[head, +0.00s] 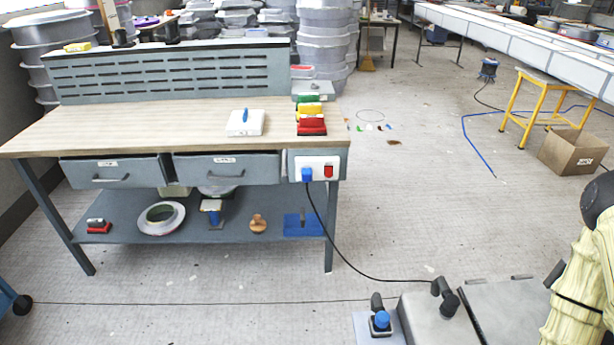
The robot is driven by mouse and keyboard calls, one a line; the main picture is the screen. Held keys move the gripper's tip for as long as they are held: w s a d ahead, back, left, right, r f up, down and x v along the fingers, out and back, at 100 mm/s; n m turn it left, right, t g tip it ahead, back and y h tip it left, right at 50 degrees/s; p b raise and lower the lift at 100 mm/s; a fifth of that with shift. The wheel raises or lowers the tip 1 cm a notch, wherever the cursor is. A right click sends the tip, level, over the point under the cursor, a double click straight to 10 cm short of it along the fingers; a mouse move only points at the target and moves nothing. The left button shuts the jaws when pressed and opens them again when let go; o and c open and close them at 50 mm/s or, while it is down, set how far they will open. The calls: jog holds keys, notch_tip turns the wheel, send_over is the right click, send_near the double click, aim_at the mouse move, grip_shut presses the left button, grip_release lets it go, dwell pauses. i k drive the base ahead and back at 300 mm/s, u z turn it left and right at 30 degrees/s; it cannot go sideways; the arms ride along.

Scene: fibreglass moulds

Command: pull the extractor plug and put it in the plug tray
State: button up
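A blue plug (307,175) sits in a white socket panel (317,163) at the right front end of the workbench. A black cable (345,262) hangs from it and runs along the floor towards the grey box at the bottom. A red switch (328,171) is beside the plug. A shallow blue tray (291,226) lies at the right end of the bench's lower shelf, with a dark upright piece at it; I cannot tell if this is the plug tray. My arm in a cream sleeve shows at the right edge, but my gripper is not in view.
The wooden benchtop (160,125) holds a white block (246,123) and coloured blocks (311,126) at its right end. Two drawers are below. A yellow stool (541,105) and cardboard box (572,152) stand at right. Floor right of the bench is mostly clear.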

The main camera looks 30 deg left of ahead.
aim_at(306, 171)
jog(key=u, duration=2.5)
jog(key=i, duration=2.75)
jog(key=z, duration=3.3)
